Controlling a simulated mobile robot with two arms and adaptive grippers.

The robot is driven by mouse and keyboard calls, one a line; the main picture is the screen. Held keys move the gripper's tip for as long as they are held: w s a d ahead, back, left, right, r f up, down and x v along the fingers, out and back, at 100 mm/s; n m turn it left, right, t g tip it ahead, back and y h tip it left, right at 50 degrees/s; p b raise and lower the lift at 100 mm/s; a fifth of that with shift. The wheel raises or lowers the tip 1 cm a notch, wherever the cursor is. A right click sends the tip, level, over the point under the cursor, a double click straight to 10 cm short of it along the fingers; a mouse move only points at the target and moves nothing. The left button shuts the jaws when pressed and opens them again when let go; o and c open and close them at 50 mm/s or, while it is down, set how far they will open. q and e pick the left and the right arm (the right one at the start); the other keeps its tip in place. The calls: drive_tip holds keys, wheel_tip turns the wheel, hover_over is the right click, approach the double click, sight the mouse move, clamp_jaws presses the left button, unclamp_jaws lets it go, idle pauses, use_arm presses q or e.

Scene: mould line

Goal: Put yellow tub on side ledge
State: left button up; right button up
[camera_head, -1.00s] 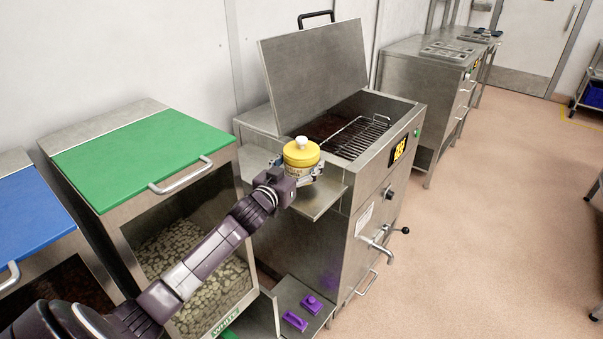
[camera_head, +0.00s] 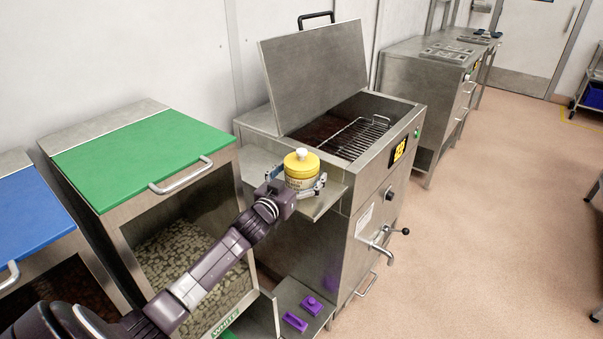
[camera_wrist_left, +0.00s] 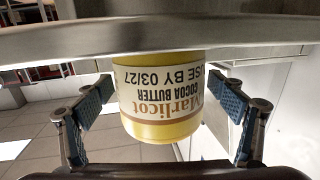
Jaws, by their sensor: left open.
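The yellow tub (camera_head: 301,170) has a pale knob on its lid and stands upright on the steel side ledge (camera_head: 255,160) of the open machine. My left gripper (camera_head: 297,188) is around the tub at the ledge's front part, with its fingers open. In the left wrist view the tub (camera_wrist_left: 160,100) appears upside down, its cocoa butter label facing me, between the two blue finger pads, with gaps on both sides. The ledge edge (camera_wrist_left: 160,35) runs across the top there and hides the tub's base. My right gripper is not in view.
The open tank with a wire rack (camera_head: 355,138) and raised lid (camera_head: 315,75) is just behind the ledge. A green-lidded bin (camera_head: 140,155) stands to the left. Purple pieces (camera_head: 296,321) lie on a low shelf below. The floor at right is clear.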

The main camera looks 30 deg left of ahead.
sight(294, 181)
use_arm(q)
drive_tip(key=shift+s, duration=0.1)
drive_tip(key=s, duration=0.5)
drive_tip(key=s+d, duration=0.1)
drive_tip(key=s, duration=0.1)
drive_tip(key=shift+s+r, duration=0.15)
drive_tip(key=shift+r, duration=0.15)
